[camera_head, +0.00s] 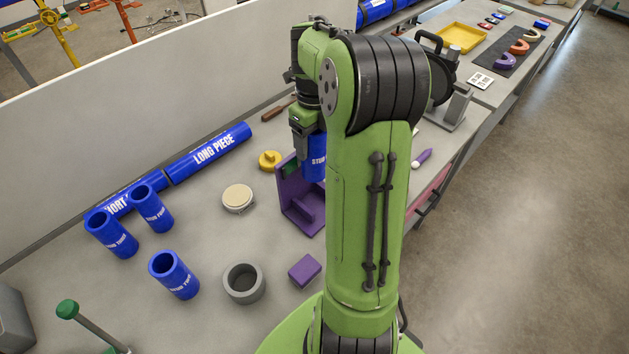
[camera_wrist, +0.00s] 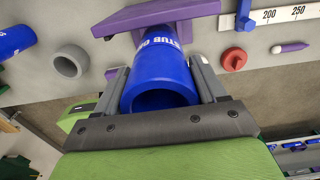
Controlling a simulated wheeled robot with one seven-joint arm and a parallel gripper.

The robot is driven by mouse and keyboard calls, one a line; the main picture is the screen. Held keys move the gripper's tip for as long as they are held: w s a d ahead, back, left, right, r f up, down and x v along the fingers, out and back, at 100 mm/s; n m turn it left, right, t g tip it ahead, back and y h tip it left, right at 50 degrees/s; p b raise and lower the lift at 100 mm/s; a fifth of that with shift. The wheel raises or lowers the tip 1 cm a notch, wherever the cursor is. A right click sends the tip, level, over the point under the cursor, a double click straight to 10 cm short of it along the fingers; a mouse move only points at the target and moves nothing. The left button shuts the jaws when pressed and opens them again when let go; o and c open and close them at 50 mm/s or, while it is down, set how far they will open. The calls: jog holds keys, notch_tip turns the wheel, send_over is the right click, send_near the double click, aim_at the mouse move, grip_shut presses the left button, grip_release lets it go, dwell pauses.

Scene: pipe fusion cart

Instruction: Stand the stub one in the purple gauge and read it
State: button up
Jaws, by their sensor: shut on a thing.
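Stub one, a blue hollow cylinder with white lettering (camera_head: 314,165), is held by my gripper (camera_head: 309,130) on the far side of my arm. In the wrist view, stub one (camera_wrist: 160,75) sits between the two fingers of my gripper (camera_wrist: 160,85), with its open end toward the camera and its lettering reading "STUB O". The purple gauge (camera_head: 292,198) has an upright plate and stands on the bench right beside stub one; it also shows at the top of the wrist view (camera_wrist: 170,11). My arm hides part of both. I cannot tell whether stub one touches the gauge.
Three other blue stubs (camera_head: 174,276) stand at left. Blue long piece (camera_head: 210,151) and short piece lie along the back panel. A grey ring (camera_head: 243,284), purple block (camera_head: 304,270), cream disc (camera_head: 238,198) and yellow part (camera_head: 270,160) surround the gauge. A ruler (camera_wrist: 285,14) lies nearby.

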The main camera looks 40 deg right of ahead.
notch_tip(320, 180, down, 14)
jog(key=shift+r+b, duration=0.2)
jog(key=shift+b, duration=0.25)
jog(key=shift+f, duration=0.1)
jog(key=o, duration=1.2)
